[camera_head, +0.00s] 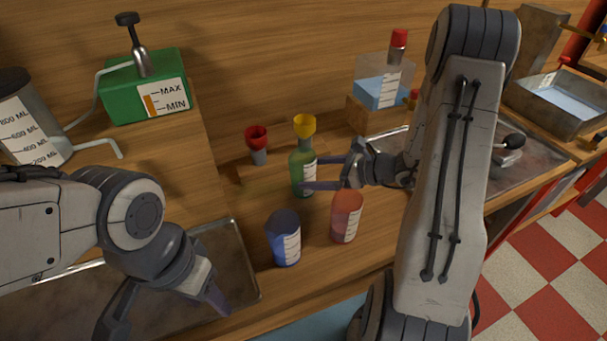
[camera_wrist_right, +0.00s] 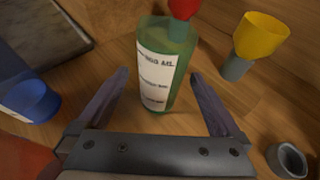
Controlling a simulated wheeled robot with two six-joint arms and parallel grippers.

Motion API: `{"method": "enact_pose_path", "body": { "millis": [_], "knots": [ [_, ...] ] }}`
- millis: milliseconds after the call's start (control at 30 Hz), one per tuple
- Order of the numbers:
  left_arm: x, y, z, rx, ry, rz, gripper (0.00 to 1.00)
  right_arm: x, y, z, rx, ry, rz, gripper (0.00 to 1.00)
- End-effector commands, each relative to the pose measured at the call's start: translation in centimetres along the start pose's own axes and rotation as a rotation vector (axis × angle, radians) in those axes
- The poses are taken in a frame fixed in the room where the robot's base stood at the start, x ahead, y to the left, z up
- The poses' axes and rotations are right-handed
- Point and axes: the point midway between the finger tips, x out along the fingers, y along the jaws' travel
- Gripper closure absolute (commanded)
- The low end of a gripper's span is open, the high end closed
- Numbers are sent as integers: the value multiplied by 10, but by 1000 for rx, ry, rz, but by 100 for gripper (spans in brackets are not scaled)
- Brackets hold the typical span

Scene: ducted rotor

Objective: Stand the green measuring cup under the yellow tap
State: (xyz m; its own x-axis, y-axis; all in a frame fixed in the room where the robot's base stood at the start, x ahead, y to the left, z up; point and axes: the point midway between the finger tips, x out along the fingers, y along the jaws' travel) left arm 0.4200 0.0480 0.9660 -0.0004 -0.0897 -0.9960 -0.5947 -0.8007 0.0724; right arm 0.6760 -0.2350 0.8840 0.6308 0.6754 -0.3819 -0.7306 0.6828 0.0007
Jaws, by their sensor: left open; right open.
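The green measuring cup (camera_head: 301,174) stands upright on the wooden counter, with a white scale label. My right gripper (camera_head: 313,173) is open, with one finger on each side of the cup. In the right wrist view the cup (camera_wrist_right: 166,65) stands between the open fingers (camera_wrist_right: 158,76), with a gap on both sides. A small yellow part (camera_head: 603,36) at the far right edge may be the yellow tap; it is cut off and hard to tell. My left gripper (camera_head: 165,308) is open and empty over the metal tray at lower left.
A blue cup (camera_head: 284,240) and an orange cup (camera_head: 346,214) stand in front of the green cup. A yellow funnel (camera_wrist_right: 260,36) and a red funnel (camera_head: 256,137) stand behind it. A tank with blue liquid (camera_head: 377,93) stands behind right, and a metal basin (camera_head: 560,100) is further right.

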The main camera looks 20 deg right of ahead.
Motion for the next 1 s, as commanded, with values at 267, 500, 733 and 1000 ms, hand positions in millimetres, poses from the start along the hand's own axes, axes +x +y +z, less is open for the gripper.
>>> {"method": "enact_pose_path", "body": {
  "millis": [267, 500, 733, 1000],
  "knots": [
    [-4, 0, 0, 0, 0, 0, 50, 26, 0, 4, -1, 2, 4, 0],
    [-8, 1, 0, 0, 0, 0, 50, 60, -2, 7, 0, 1, 3, 0],
    [-8, 1, 0, 0, 0, 0, 50, 64, -2, 7, -1, 1, 0, 0],
    [-8, 1, 0, 0, 0, 0, 50, 64, -2, 7, -1, 1, 0, 76]
  ]
}}
